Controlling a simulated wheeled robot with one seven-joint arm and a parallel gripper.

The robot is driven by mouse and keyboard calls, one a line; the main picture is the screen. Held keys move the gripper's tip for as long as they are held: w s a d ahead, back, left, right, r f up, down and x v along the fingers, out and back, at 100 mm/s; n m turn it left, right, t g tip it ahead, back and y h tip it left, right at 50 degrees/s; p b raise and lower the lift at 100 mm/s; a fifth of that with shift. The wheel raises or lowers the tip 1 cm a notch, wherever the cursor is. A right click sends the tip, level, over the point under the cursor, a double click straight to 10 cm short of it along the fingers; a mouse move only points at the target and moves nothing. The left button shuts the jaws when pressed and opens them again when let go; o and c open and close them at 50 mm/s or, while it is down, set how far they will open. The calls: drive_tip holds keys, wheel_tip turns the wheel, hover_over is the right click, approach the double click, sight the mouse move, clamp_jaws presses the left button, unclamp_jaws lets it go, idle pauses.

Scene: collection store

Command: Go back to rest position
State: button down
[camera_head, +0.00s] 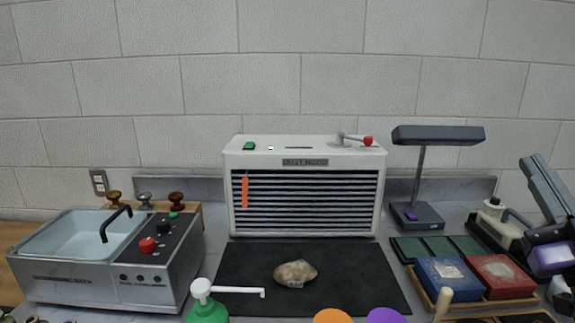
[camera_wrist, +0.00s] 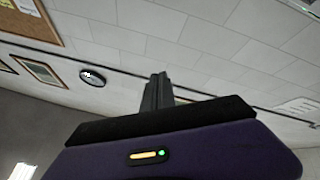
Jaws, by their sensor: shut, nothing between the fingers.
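My gripper (camera_wrist: 158,88) shows in the wrist view with its two dark fingers together and nothing between them. It points up past the wall, clear of any object. Its purple body with a small yellow and green light fills the bottom of that view. In the head view, part of my arm with a purple section stands at the right edge, above the right end of the bench. The fingertips cannot be made out clearly there.
A brown stone (camera_head: 295,272) lies on the black mat (camera_head: 240,275) before the white dust hood (camera_head: 305,140). A washing bath (camera_head: 75,240) stands left, a lamp (camera_head: 437,135) right. Blue (camera_head: 450,278) and red (camera_head: 500,275) boxes sit near my arm. A green pump bottle (camera_head: 207,312) stands in front.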

drive_tip(key=s+a+f+m+g+h, duration=0.25)
drive_tip(key=s+f+m, duration=0.35)
drive_tip(key=f, duration=0.4)
drive_tip(key=s+a+f+m+g+h, duration=0.2)
drive_tip(key=s+a+f+m+h, duration=0.3)
drive_tip(key=f, duration=0.5)
drive_tip(key=s+a+f+n+g+y+p, duration=0.1)
drive_tip(key=s+a+f+n+g+y, duration=0.1)
drive_tip(key=s+f, duration=0.5)
drive_tip(key=s+a+f+n+g+y+p, duration=0.1)
drive_tip(key=s+a+f+n+g+y, duration=0.2)
drive_tip(key=s, duration=1.3)
drive_tip(key=a+f+n+y, duration=0.1)
drive_tip(key=a+f+y, duration=0.2)
drive_tip(key=f+y, duration=0.1)
drive_tip(key=shift+a+f, duration=0.3)
drive_tip(key=shift+f, duration=0.25)
